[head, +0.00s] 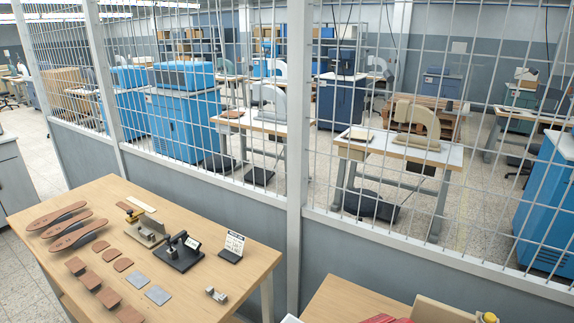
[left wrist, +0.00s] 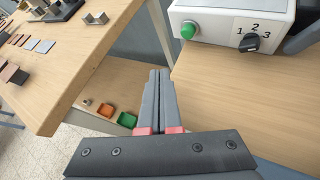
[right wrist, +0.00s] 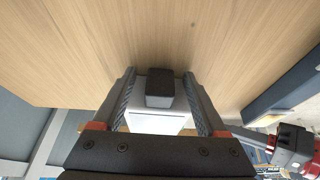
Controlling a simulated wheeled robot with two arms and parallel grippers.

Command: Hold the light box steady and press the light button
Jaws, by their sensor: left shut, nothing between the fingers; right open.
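The light box (left wrist: 235,22) is white and stands on a wooden table at the top right of the left wrist view, cut off by the frame. Its front has a green button (left wrist: 188,30) and a black dial (left wrist: 252,43) marked 1, 2, 3. My left gripper (left wrist: 159,73) is shut and empty, with its tips left of and below the button, apart from it. My right gripper (right wrist: 160,76) is open. A dark grey block (right wrist: 160,88) and a white surface (right wrist: 158,121) show between its fingers; I cannot tell whether they touch.
A second wooden table (head: 130,215) holds insoles, leather pieces and a small press (head: 182,250). A gap separates the tables in the left wrist view, with orange (left wrist: 105,111) and green (left wrist: 127,119) trays below. A mesh fence (head: 400,220) stands behind.

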